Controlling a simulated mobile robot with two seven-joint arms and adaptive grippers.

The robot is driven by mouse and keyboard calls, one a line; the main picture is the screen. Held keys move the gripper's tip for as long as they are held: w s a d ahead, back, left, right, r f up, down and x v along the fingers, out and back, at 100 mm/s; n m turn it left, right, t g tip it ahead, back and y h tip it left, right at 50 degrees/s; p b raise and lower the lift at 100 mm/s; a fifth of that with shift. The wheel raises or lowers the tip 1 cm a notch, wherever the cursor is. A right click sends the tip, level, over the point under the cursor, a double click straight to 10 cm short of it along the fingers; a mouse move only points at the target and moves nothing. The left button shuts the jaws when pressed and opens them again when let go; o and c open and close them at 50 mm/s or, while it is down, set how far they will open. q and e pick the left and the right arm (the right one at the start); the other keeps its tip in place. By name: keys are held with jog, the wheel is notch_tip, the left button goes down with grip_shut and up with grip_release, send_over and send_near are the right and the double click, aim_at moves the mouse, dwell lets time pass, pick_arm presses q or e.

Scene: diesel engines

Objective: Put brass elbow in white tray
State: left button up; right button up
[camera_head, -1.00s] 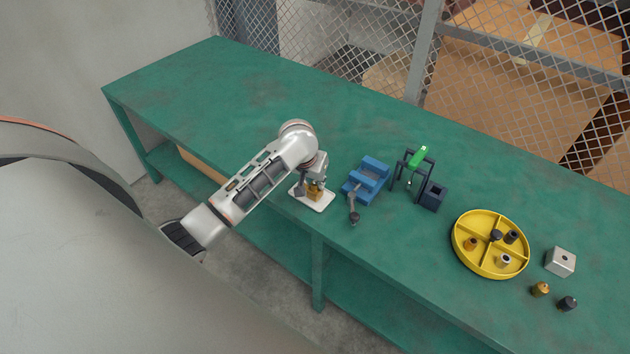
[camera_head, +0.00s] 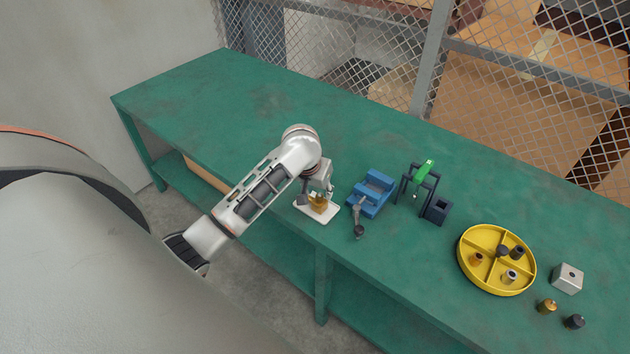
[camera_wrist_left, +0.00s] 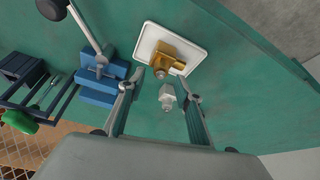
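The brass elbow (camera_head: 318,203) rests on the white tray (camera_head: 328,217) near the bench's front edge. In the left wrist view the elbow (camera_wrist_left: 165,62) lies on the tray (camera_wrist_left: 148,40), within its rim. My left gripper (camera_head: 317,194) is just above the elbow. In the left wrist view its fingers (camera_wrist_left: 165,85) are spread apart, with the elbow beyond their tips and nothing clamped between them. A small pale block-shaped piece (camera_wrist_left: 167,97) shows between the fingers; I cannot tell what it belongs to. My right gripper is out of view.
A blue vise (camera_head: 373,193) with a grey handle stands right of the tray. A dark frame with a green part (camera_head: 424,170) and a dark square holder (camera_head: 438,210) follow. A yellow divided tray (camera_head: 497,259), a metal block (camera_head: 567,279) and small fittings are farther right. The bench's left is clear.

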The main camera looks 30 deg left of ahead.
pick_arm(q)
jog(key=v, duration=0.9)
jog(key=shift+r, duration=0.1)
jog(key=s+f+m+y, duration=0.1)
jog(key=s+f+m, duration=0.3)
jog(key=s+f, duration=0.45)
jog(key=s+a+r+m+t+y, duration=0.1)
jog(key=s+r+m+t+y, duration=0.25)
jog(key=s, duration=0.95)
jog(key=d+f+n+t+h, duration=0.1)
jog(key=d+f+h, duration=0.6)
jog(key=d+f, duration=0.7)
notch_tip(320, 180, down, 2)
jog(key=shift+w+f+t, duration=0.2)
jog(key=shift+t, duration=0.45)
